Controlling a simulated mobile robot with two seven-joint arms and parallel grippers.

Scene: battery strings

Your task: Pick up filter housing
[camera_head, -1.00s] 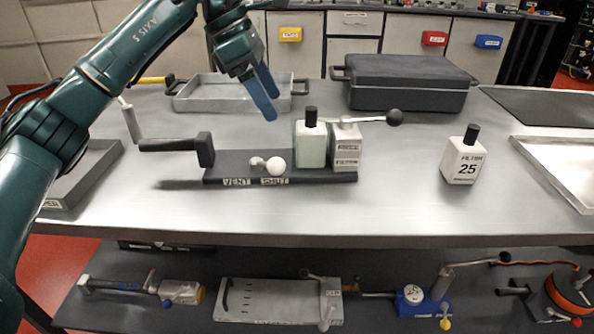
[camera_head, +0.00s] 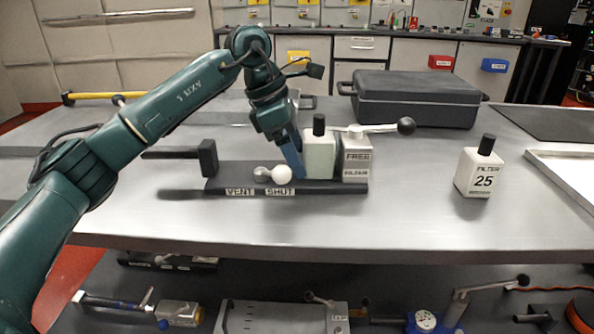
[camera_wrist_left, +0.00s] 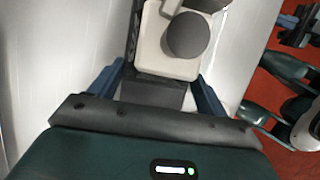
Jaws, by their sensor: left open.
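A pale green-white housing (camera_head: 320,155) with a black cap stands upright on a dark base plate (camera_head: 225,180), left of a white labelled block. A similar white bottle (camera_head: 474,174), marked FILTER 25, stands alone on the bench to the right. My left gripper (camera_head: 292,158) is low, just left of the housing in the head view. In the left wrist view its open fingers (camera_wrist_left: 160,88) lie on either side of a pale body with a dark round cap (camera_wrist_left: 188,36), which is a little ahead of them. Whether they touch it cannot be told. My right gripper is not in view.
A lever with a black ball knob (camera_head: 406,126) sticks out right above the labelled block (camera_head: 356,166). A white ball knob (camera_head: 281,174) sits by the VENT and SHUT labels. A dark case (camera_head: 415,98) stands behind.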

